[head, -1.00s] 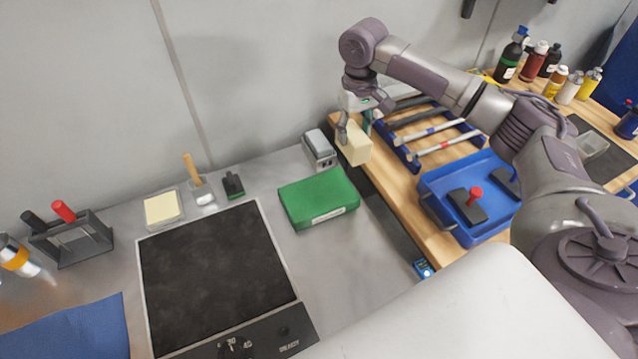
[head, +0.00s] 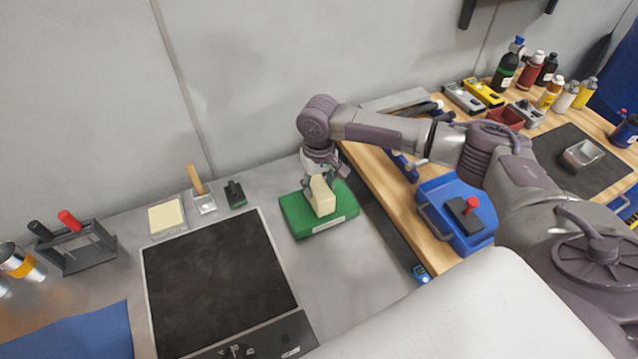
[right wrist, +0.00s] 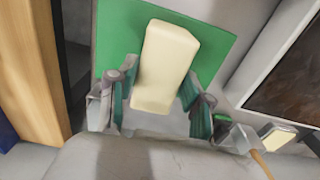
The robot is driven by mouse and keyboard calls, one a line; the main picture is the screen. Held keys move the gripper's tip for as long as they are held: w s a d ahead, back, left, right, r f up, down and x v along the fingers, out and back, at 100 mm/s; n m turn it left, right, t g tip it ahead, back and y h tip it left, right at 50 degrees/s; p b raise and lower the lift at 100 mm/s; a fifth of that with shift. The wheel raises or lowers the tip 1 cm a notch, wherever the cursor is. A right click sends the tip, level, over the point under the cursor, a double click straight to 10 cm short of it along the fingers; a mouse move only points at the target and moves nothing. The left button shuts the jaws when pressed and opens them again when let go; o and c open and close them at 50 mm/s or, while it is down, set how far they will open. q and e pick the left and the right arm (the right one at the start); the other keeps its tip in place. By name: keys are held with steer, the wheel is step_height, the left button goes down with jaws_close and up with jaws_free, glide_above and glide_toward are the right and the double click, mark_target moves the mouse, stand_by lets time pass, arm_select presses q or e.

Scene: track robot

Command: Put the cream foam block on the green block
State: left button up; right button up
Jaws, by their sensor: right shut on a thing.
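The cream foam block (head: 322,196) is between the fingers of my right gripper (head: 320,186), which is shut on it. The block is over the green block (head: 300,222), which lies flat on the grey bench. In the right wrist view the cream block (right wrist: 165,62) stands out against the green block (right wrist: 118,30), with a fingertip on each side of it. I cannot tell whether its underside touches the green block. My left gripper is not in view.
A black hotplate (head: 215,275) lies left of the green block. Behind it are a dish with a cream pad (head: 166,217), a wooden-handled tool (head: 195,182) and a black-and-green brush (head: 235,194). A blue tray (head: 445,205) stands on the wooden table to the right.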

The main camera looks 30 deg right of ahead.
mark_target(319, 187)
steer(key=o, duration=1)
step_height(319, 187, up, 12)
steer(key=shift+r+b, duration=0.1)
steer(key=shift+b, duration=0.5)
